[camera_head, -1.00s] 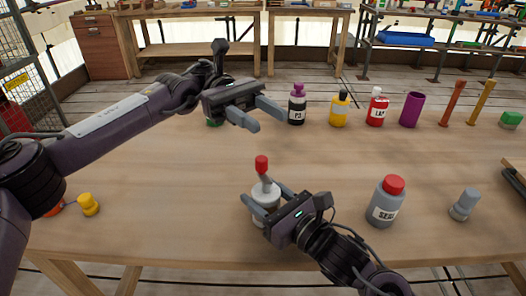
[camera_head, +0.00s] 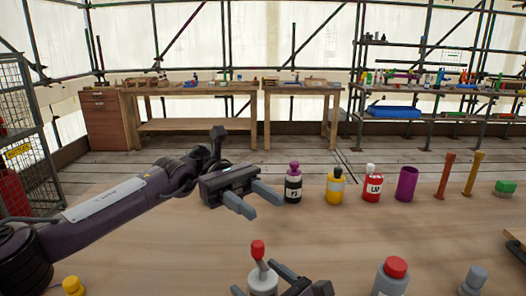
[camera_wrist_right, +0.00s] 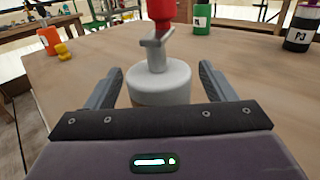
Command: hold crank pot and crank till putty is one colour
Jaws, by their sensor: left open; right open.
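The crank pot (camera_head: 263,281) is a white pot with a grey crank and a red knob, low in the middle of the head view. In the right wrist view the pot (camera_wrist_right: 160,83) stands upright between the fingers of my right gripper (camera_wrist_right: 160,88), with gaps at both sides. The right gripper is open around it; in the head view it is cut by the lower edge. My left gripper (camera_head: 260,202) is open and empty, above the table behind the pot and away from it. The putty inside the pot cannot be seen.
Behind stand a P3 bottle (camera_head: 293,184), a yellow bottle (camera_head: 335,188), a red LAP bottle (camera_head: 372,184), a purple cup (camera_head: 406,184) and two upright sticks. A grey red-capped bottle (camera_head: 391,279) is right of the pot. The table (camera_head: 150,255) is clear at left centre.

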